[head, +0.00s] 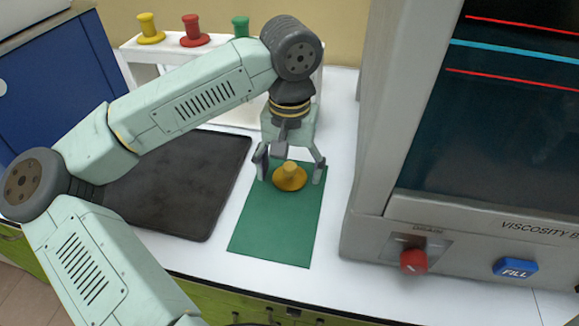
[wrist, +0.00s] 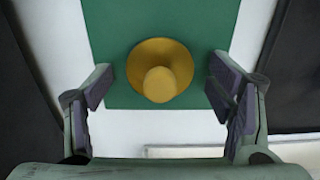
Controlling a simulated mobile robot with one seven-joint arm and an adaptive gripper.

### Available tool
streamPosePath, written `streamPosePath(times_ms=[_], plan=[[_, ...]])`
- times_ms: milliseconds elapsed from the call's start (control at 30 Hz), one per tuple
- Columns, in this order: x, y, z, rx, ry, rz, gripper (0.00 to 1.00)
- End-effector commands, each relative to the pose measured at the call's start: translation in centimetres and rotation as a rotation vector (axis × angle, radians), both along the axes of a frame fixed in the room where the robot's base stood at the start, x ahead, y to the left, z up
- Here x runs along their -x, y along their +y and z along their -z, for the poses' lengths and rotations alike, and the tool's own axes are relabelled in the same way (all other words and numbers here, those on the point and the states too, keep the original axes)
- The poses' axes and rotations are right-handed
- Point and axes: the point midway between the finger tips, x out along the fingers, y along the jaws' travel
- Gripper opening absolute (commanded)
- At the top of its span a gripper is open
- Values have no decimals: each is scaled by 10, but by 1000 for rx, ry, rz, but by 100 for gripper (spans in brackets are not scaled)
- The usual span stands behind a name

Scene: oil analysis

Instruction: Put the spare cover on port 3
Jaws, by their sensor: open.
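A yellow cover (head: 290,176) with a round flange and a knob stands on a green mat (head: 272,236) in the head view. My gripper (head: 290,168) is above the mat with its fingers on either side of the cover. In the wrist view the yellow cover (wrist: 160,72) sits between my open fingers (wrist: 160,88), with a gap on both sides. Nothing is held. On the white rack at the back are a yellow cover (head: 149,28), a red cover (head: 194,30) and a green cover (head: 241,27). I see no port numbers.
A dark tray (head: 175,205) lies left of the mat. The viscosity bath (head: 440,205), with a red drain knob (head: 413,261) and a blue FILL button (head: 515,268), stands close on the right. The white rack (head: 145,75) stands behind my arm.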

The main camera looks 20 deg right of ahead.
Motion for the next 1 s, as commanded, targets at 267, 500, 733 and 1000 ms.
streamPosePath(times_ms=[267, 500, 733, 1000], plan=[[-1, -1, -47, 1, -4, -1, 75], [0, 0, -97, -1, -3, -1, 75], [0, 0, -120, 0, -1, -1, 75], [0, 0, -122, 0, 0, 0, 75]])
